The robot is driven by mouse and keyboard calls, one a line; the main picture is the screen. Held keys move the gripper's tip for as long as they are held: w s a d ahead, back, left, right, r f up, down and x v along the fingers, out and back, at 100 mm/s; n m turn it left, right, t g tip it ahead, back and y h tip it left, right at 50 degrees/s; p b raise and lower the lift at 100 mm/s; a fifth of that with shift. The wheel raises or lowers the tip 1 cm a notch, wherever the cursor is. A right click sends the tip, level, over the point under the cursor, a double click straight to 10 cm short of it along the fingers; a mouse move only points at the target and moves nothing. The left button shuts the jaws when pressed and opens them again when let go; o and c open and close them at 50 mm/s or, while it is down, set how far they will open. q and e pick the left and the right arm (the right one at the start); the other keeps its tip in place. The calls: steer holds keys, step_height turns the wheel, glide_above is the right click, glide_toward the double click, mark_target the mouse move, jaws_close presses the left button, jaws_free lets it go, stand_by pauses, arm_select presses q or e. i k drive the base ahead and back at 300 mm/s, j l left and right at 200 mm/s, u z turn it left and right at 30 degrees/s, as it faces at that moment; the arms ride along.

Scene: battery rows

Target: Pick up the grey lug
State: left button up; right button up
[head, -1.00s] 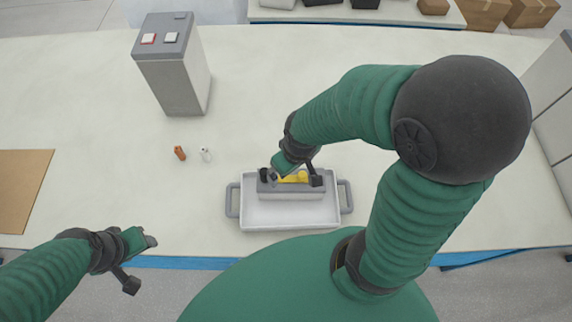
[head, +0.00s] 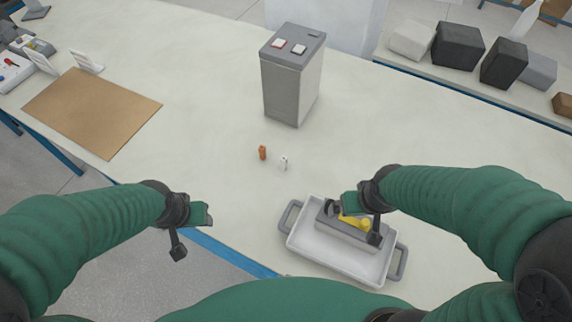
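A small pale grey-white piece, which looks like the grey lug (head: 284,163), stands on the table in the head view. A small orange piece (head: 262,153) stands just left of it. My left gripper (head: 189,232) is open and empty near the table's front edge, left of and nearer than the lug. My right gripper (head: 363,219) is just above a grey block (head: 342,229) with a yellow part (head: 356,221) on it. Its fingers look apart, and I cannot tell whether they touch the yellow part.
The grey block lies in a white tray (head: 325,262) with grey handles. A brown board (head: 92,112) lies at left. The table between board and lug is clear.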

mark_target(284, 160)
steer(key=i+j, duration=0.2)
steer(key=i+j+z, duration=0.1)
steer(key=j, duration=0.35)
steer(key=i+j, duration=0.25)
steer(key=i+j+z, duration=0.1)
steer(key=j, duration=0.3)
